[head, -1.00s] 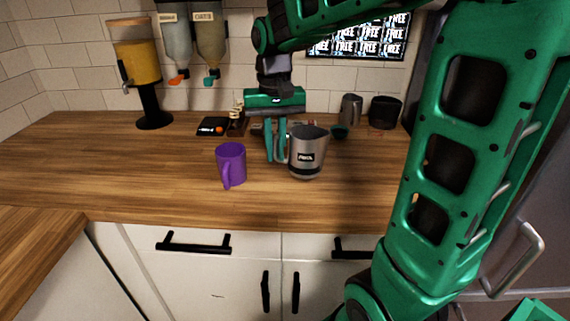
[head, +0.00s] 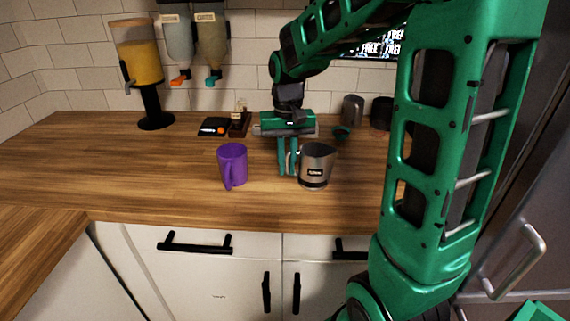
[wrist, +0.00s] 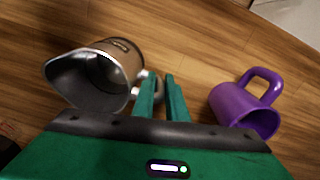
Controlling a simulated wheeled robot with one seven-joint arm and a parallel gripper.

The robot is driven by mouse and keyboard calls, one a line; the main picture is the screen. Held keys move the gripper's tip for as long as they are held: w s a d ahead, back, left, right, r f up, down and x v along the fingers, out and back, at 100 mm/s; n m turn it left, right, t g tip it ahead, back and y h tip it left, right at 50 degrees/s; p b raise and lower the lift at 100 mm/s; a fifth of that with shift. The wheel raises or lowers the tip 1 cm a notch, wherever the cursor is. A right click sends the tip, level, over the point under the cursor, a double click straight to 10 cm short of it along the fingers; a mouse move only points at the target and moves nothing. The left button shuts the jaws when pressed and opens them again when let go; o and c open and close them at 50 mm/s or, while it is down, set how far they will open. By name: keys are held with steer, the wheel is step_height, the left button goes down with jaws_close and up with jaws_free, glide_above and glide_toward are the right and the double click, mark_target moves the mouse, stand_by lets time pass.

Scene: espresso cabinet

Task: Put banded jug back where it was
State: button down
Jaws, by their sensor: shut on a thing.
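The banded jug (head: 317,160) is a steel pitcher with a black label band, upright at the middle of the counter in the head view. It also shows in the wrist view (wrist: 122,60), mouth open toward the camera at the left. My gripper (head: 288,172) points down at the jug's left side. In the wrist view its fingers (wrist: 160,78) are close together on the jug's handle, which they mostly hide. The jug's base is at or just above the wood; I cannot tell whether it touches.
A purple mug (head: 232,164) stands left of the jug, close to my fingers. Behind are a black scale (head: 213,126), a small green cup (head: 341,133), a steel pitcher (head: 352,109) and a dark container (head: 381,112). The counter's left side (head: 100,165) is clear.

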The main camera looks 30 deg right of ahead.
steer(key=shift+f, duration=0.1)
steer(key=c, duration=1.8)
jaws_free()
steer(key=shift+o, duration=0.2)
step_height(320, 180, up, 12)
steer(key=shift+s+r, duration=0.1)
steer(key=shift+r, duration=0.05)
steer(key=s+d+f, duration=0.2)
steer(key=s+f, duration=0.2)
steer(key=s, duration=0.4)
steer(key=s+d+f+m, duration=0.1)
steer(key=s+f, duration=0.3)
steer(key=s, duration=0.4)
steer(key=s+d+f, duration=0.3)
steer(key=s+f, duration=0.1)
steer(key=s, duration=0.4)
steer(key=shift+s+m, duration=0.35)
steer(key=shift+m, duration=0.05)
